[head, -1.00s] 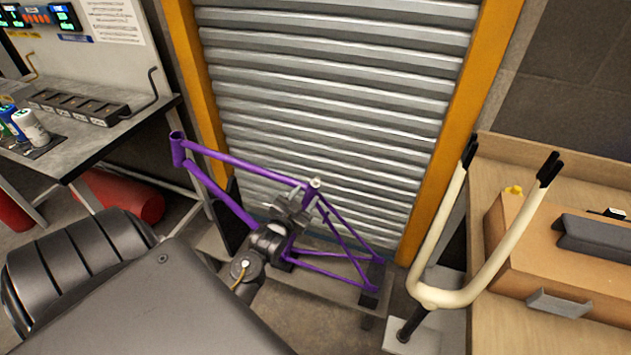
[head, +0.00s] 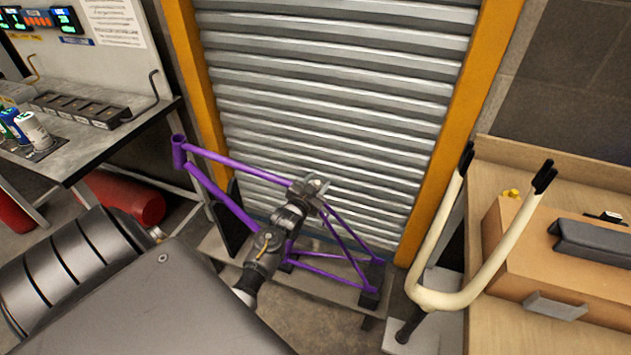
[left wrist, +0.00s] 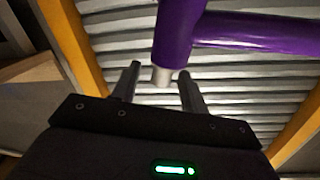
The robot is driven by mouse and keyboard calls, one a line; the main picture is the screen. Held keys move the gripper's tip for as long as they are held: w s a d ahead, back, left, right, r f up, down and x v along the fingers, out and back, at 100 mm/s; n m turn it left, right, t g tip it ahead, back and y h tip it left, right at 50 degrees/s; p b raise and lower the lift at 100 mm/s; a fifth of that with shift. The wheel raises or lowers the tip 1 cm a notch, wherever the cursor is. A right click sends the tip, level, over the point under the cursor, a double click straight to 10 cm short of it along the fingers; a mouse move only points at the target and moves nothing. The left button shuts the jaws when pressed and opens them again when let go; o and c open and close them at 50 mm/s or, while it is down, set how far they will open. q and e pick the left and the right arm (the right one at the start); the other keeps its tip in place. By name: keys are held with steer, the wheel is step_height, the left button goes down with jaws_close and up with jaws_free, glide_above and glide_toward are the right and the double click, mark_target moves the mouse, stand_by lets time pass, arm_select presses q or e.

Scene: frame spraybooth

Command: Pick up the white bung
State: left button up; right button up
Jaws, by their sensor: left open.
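The purple bike frame (head: 222,158) stands in front of the shutter. In the left wrist view, a short pale plug, which looks like the white bung (left wrist: 161,76), sticks out of the end of a purple tube (left wrist: 178,35). My left gripper (head: 314,187) is at the top of the frame's seat tube, and it covers the bung in the head view. In the left wrist view the left gripper's fingers (left wrist: 159,73) are apart, with the bung's end between them. I cannot tell whether either finger touches it. My right gripper is not in view.
A cream fork (head: 435,296) stands on the right beside a wooden bench (head: 489,150) with a brown box (head: 515,262). A grey table (head: 60,160) with cans is on the left. The roller shutter (head: 330,90) is close behind the frame.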

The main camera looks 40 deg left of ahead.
arm_select(q)
steer(key=shift+x, duration=1.05)
steer(key=c, duration=0.9)
jaws_close()
